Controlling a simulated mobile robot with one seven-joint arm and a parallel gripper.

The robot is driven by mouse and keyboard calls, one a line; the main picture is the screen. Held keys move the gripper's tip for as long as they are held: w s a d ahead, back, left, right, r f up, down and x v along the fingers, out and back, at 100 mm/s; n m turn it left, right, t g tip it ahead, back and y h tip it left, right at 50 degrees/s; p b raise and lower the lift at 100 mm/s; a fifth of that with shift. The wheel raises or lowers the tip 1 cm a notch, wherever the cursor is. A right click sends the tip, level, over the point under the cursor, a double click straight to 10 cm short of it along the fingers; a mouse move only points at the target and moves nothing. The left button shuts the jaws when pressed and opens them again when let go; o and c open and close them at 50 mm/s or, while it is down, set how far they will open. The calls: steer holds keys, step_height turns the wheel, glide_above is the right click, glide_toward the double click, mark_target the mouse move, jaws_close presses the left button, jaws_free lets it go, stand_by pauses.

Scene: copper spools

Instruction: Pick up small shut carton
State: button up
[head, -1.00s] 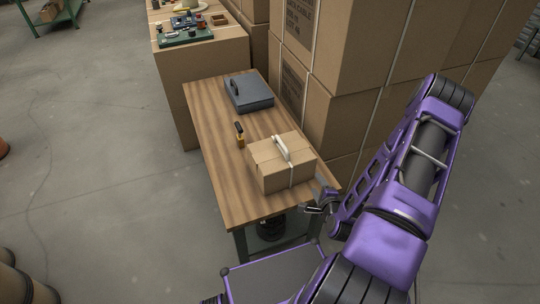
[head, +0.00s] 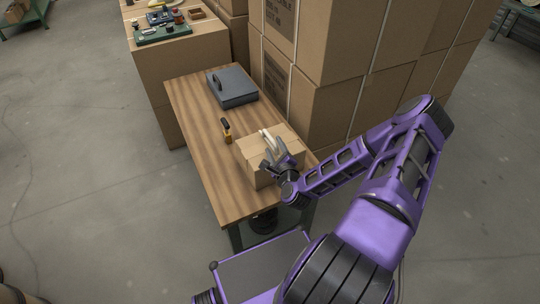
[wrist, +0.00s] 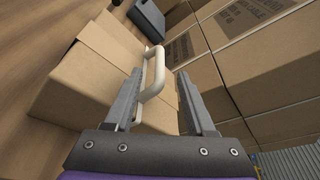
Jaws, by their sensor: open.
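The small shut carton (head: 257,146) is a brown box with a white handle (head: 268,138) on top, standing on the near end of a wooden table. In the wrist view the carton (wrist: 85,75) fills the left and middle, and its handle (wrist: 154,75) rises between my two fingers. My gripper (head: 277,153) is over the near right part of the carton and partly covers it in the head view. My gripper (wrist: 163,82) is open, with a finger on each side of the handle in the picture. I cannot tell whether the fingers touch it.
The wooden table (head: 190,120) also holds a dark grey case (head: 232,88) at its far end and a small yellow and black tool (head: 227,131) left of the carton. Tall stacked boxes (head: 335,85) stand close along the table's right side.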

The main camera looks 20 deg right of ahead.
mark_target(271, 138)
steer(key=x, duration=0.6)
steer(key=shift+w+f, duration=0.1)
steer(key=shift+w, duration=0.1)
jaws_close()
stand_by(1.2)
steer(key=shift+r, duration=0.2)
